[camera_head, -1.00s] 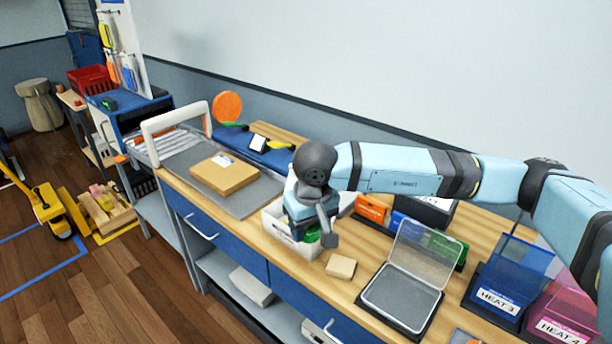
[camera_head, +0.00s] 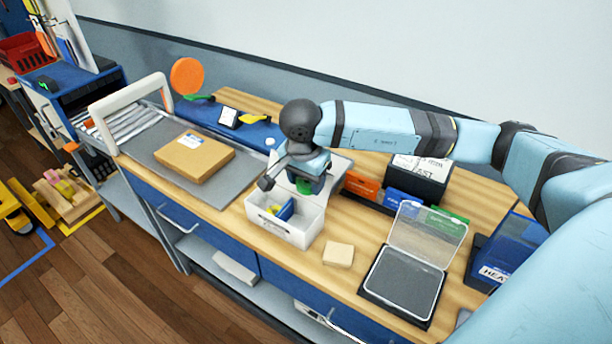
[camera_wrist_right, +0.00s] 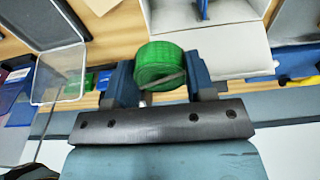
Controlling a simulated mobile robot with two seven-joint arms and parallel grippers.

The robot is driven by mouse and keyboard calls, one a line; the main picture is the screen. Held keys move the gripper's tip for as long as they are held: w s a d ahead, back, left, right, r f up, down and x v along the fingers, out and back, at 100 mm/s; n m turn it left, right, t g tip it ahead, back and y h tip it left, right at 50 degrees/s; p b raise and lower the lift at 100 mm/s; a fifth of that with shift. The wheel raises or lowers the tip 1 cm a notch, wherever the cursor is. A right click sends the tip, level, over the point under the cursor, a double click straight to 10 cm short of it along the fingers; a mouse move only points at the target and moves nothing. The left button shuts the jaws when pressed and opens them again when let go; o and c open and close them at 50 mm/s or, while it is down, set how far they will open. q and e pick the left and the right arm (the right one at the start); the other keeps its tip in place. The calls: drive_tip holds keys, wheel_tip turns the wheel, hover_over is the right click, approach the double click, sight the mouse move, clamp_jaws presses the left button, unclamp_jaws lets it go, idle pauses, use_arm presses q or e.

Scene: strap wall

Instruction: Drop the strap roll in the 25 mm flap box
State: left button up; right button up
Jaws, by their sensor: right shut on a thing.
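A green strap roll (camera_head: 304,187) hangs in my right gripper (camera_head: 306,178), above the rear part of an open white box (camera_head: 298,237). The wrist view shows the green roll (camera_wrist_right: 160,64) between the two blue fingers of the right gripper (camera_wrist_right: 160,75), which are shut on it. The white box has a raised white flap (camera_head: 341,168) at its back and holds small blue and yellow things. It also shows in the wrist view (camera_wrist_right: 165,22). I can read no 25 mm label on any box. My left gripper is not in view.
A black case with an open clear lid (camera_head: 403,285) and a tan block (camera_head: 338,254) are right of the white box. Orange, blue and green bins and a black labelled box (camera_head: 420,178) stand behind. A brown carton (camera_head: 194,157) lies on a grey mat at left.

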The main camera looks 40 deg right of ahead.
sight(302, 185)
wheel_tip(302, 185, down, 6)
drive_tip(key=shift+w+r+b, duration=0.1)
drive_tip(key=shift+r+b, duration=0.1)
drive_tip(key=shift+b, duration=0.85)
drive_tip(key=o, duration=1)
drive_tip(key=r, duration=0.4)
drive_tip(key=a+r+b, duration=0.1)
drive_tip(key=r, duration=0.4)
drive_tip(key=r+b, duration=0.1)
drive_tip(key=r, duration=0.3)
drive_tip(key=shift+s+a+r, duration=0.3)
drive_tip(key=shift+r, duration=0.1)
drive_tip(key=shift+s+f, duration=0.1)
